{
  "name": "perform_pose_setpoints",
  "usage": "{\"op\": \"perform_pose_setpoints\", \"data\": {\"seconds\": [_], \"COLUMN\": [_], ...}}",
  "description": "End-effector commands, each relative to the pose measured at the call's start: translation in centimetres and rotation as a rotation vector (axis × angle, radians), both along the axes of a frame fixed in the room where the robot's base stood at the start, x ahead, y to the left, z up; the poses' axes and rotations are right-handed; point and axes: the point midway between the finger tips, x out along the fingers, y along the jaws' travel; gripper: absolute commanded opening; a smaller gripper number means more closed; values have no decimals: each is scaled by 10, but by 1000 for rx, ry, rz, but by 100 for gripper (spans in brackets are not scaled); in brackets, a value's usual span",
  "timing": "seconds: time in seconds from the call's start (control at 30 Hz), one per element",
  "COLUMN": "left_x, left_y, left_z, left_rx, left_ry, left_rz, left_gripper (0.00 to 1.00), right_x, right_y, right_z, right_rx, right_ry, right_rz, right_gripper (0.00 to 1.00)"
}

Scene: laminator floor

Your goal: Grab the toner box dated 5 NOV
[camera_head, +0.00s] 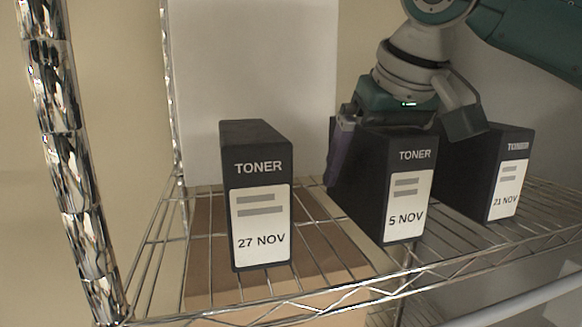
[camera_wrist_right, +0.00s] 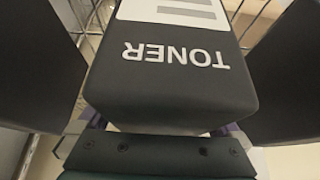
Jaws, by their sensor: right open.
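The black toner box labelled 5 NOV (camera_head: 406,190) stands upright in the middle of three on a wire shelf. In the right wrist view the TONER box (camera_wrist_right: 170,85) lies centrally in front of the gripper, its lettering upside down. My right gripper (camera_head: 402,142) is open at the top rear of the 5 NOV box, one finger on each side of it. Whether the fingers touch the box cannot be told. My left gripper is not in view.
The 27 NOV toner box (camera_head: 261,200) stands to the left with a clear gap. The 21 NOV toner box (camera_head: 500,180) stands close on the right, near the right finger. The wire shelf (camera_head: 150,270) has a chrome post (camera_head: 60,130) at left.

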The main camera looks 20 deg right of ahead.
Motion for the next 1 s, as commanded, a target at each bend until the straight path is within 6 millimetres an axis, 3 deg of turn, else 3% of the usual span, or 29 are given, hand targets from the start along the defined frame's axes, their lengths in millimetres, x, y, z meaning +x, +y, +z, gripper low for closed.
{"op": "perform_pose_setpoints", "data": {"seconds": [0.17,1.0], "left_x": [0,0], "left_y": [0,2], "left_z": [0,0], "left_rx": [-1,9], "left_ry": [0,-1], "left_rz": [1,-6], "left_gripper": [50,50], "right_x": [0,0], "right_y": [0,0], "right_z": [-2,-2], "right_rx": [0,0], "right_ry": [0,0], "right_rz": [0,0], "right_gripper": [98,3]}}
